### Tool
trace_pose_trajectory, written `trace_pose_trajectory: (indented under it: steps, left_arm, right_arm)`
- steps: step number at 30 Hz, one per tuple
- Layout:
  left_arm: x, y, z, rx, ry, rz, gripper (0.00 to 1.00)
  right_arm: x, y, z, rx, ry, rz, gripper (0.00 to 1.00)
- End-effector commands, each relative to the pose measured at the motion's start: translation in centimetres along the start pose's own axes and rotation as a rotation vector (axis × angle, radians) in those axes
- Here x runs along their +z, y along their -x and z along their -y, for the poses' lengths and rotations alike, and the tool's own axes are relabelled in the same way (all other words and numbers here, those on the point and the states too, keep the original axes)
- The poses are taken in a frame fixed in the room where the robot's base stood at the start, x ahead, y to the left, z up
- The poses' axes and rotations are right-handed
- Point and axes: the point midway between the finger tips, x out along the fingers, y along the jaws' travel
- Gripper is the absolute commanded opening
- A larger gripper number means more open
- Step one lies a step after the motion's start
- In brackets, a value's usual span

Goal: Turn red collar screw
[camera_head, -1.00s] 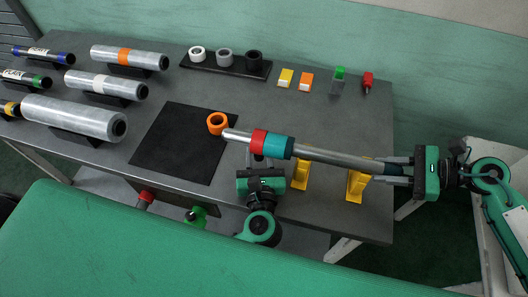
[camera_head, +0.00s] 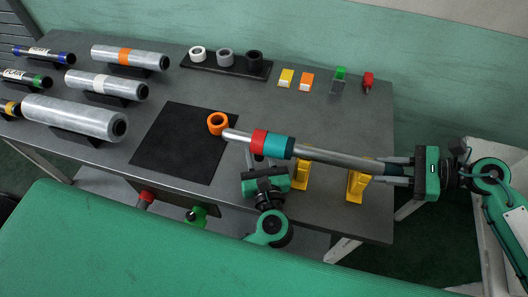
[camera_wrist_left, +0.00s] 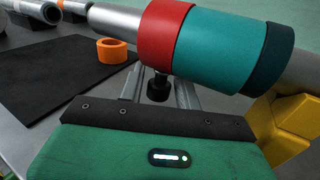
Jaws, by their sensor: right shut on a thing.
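A long grey metal shaft (camera_head: 335,158) carries a red collar (camera_head: 259,142) and a teal sleeve (camera_head: 278,147) towards its left end. In the left wrist view the red collar (camera_wrist_left: 164,35) has a black screw knob (camera_wrist_left: 158,89) hanging below it. My left gripper (camera_wrist_left: 159,92) is under the collar, its two fingers apart on either side of the knob, with gaps visible. In the head view my left gripper (camera_head: 258,163) is partly hidden by the shaft. My right gripper (camera_head: 392,170) is shut on the shaft's right end.
Two yellow stands (camera_head: 302,176) (camera_head: 358,186) are under the shaft. An orange ring (camera_head: 217,123) sits on the black mat (camera_head: 180,150) near the shaft's left tip. Film rolls (camera_head: 75,118) lie at left; small blocks (camera_head: 305,82) stand at the back.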

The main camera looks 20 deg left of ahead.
Motion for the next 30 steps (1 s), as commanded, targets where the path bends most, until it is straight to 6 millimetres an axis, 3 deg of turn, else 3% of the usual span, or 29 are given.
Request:
trace_pose_trajectory:
  steps: [13,24,30]
  left_arm:
    - [0.0,0.8,0.0,-0.001,-0.001,-0.001,0.44]
    - [-0.1,8.1,0.0,-0.002,-0.003,-0.003,0.44]
    - [0.0,11.1,0.0,-0.002,-0.002,-0.001,0.44]
  right_arm:
    - [0.1,0.0,0.1,-0.002,0.001,0.001,0.08]
    - [0.1,0.0,0.1,-0.002,0.001,0.001,0.08]
    - [0.1,0.0,0.1,-0.001,0.001,0.001,0.08]
